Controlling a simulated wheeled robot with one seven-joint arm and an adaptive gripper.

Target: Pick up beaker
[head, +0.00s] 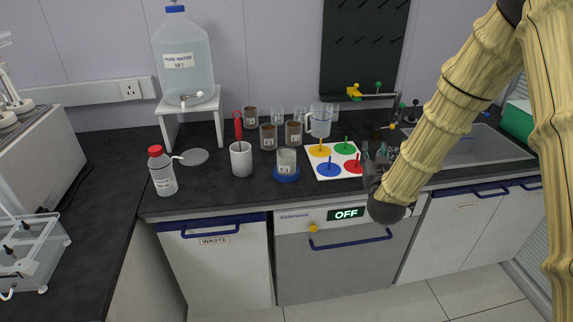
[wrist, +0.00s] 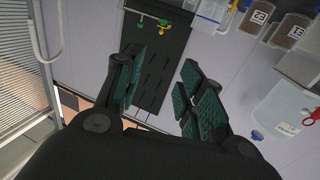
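A small labelled glass beaker (head: 287,161) stands on a round blue base near the front of the black counter. Several more labelled beakers with brown contents stand behind it, among them one at the front left (head: 268,137) and one beside it (head: 293,134). A clear jug with a handle (head: 320,122) stands to their right. My gripper (head: 376,153) is over the counter to the right of the beakers and apart from them. In the wrist view my gripper (wrist: 164,88) is open, with nothing between its fingers; labelled beakers (wrist: 291,31) show at the top right.
A white card with coloured discs (head: 333,174) lies left of my gripper. A white cup (head: 241,159), a red-capped bottle (head: 161,171) and a water container on a white stand (head: 188,103) are further left. A sink (head: 470,148) and taps are to the right.

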